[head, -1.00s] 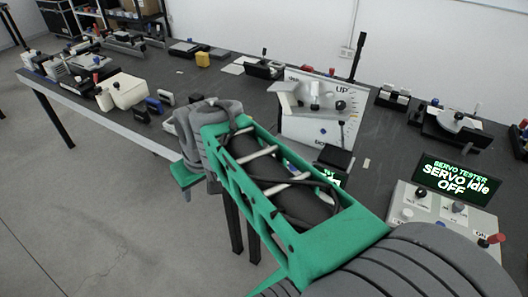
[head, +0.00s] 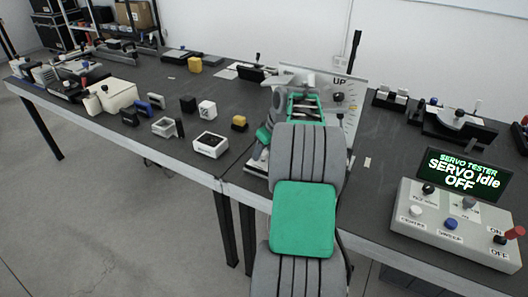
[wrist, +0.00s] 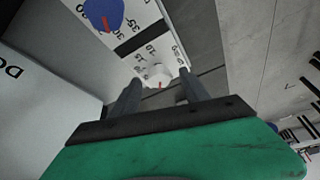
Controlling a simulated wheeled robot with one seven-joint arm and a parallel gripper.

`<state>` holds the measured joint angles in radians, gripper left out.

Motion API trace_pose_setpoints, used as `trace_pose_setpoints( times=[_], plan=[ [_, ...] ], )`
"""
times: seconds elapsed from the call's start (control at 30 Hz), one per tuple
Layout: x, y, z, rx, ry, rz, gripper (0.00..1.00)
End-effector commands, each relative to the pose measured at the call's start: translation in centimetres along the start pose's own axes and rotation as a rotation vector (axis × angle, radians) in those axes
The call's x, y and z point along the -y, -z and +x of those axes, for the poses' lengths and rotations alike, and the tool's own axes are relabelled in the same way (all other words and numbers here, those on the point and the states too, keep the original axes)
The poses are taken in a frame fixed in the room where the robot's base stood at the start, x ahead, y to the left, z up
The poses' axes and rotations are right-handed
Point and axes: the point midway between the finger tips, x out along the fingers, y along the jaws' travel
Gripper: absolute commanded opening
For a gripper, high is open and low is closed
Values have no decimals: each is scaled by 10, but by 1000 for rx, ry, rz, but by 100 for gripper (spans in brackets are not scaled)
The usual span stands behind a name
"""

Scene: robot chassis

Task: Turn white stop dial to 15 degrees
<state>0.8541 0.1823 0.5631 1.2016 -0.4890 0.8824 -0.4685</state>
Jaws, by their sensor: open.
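The white stop dial (wrist: 156,73) is a small white knob with a red pointer mark, beside printed degree numbers, in the wrist view. My gripper (wrist: 160,79) is open, with its two dark fingers on either side of the dial in the picture. I cannot tell whether they touch it. The exact angle under the pointer is too small to read. A white upright panel marked UP (head: 345,88) stands on the bench in the head view. There my arm covers its lower part, and my fingertips and the dial are hidden.
A blue knob (wrist: 105,14) with its own scale is near the dial. A white wall with black lettering (wrist: 40,100) lies left of my fingers. A servo tester box (head: 455,225) stands at the right. Small boxes and a white tray (head: 210,147) lie left of my arm.

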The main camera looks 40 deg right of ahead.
Motion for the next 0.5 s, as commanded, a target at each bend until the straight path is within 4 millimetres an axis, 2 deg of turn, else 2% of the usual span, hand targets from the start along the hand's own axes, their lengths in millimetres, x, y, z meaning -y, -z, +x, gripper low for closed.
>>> trace_pose_setpoints(
  times=[0.27,0.5],
  plan=[
    [0,0,3,-1,-1,-1,54],
    [0,0,3,-1,-1,0,34]
  ],
)
